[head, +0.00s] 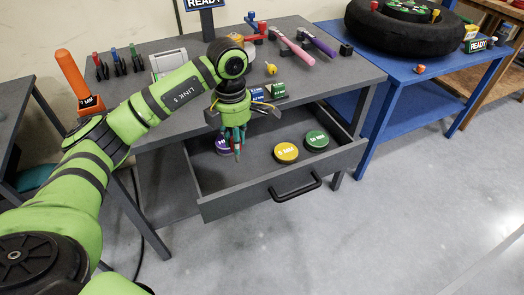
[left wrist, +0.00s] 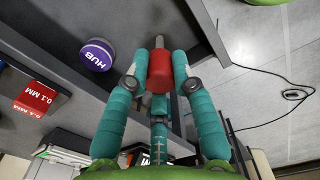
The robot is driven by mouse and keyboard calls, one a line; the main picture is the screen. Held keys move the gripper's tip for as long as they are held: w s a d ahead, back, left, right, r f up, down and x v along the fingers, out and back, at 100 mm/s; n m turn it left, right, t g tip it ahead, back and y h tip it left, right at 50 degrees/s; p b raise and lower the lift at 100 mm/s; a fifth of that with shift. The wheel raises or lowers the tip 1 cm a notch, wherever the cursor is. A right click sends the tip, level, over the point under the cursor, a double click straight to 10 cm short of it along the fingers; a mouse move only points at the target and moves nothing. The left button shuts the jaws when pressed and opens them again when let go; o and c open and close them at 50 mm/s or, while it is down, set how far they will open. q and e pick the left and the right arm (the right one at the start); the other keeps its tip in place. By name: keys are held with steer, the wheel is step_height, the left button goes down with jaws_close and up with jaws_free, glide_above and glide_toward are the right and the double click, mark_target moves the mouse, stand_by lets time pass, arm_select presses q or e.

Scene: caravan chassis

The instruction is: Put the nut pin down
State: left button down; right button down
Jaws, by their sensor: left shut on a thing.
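My left gripper (head: 236,146) is shut on a nut pin, a red cylinder with a grey metal tip. The pin (left wrist: 160,70) shows clearly between the teal fingers in the left wrist view, and only a little red of it shows in the head view. In the head view the gripper is over the open grey drawer (head: 245,198), pointing down, near the purple-lidded tin (head: 222,144). That tin, marked HUB, also shows in the left wrist view (left wrist: 97,54), beside the fingers and apart from them. My right gripper is not in view.
The drawer also holds a yellow-lidded tin (head: 286,152) and a green-lidded tin (head: 316,140). On the grey workbench (head: 345,70) are pins with red, green and blue tops (head: 117,65), an orange-handled tool (head: 72,75) and pink and purple tools. A blue table (head: 405,75) carries a tire.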

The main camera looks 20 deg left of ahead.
arm_select(q)
steer(key=f+n, duration=0.1)
steer(key=f, duration=0.3)
steer(key=a+f+n, duration=0.1)
steer(key=f+n, duration=0.1)
steer(key=f, duration=0.2)
steer(key=a+f+n, duration=0.1)
steer(key=f+n, duration=0.1)
steer(key=f, duration=0.2)
steer(key=shift+w+a+f, duration=0.1)
steer(key=shift+a+f, duration=0.05)
steer(key=shift+a, duration=0.05)
steer(key=shift+f+b, duration=0.15)
steer(key=shift+b, duration=0.15)
steer(key=c, duration=1)
jaws_free()
steer(key=shift+c, duration=0.2)
step_height(320, 180, up, 12)
steer(key=shift+r, duration=0.2)
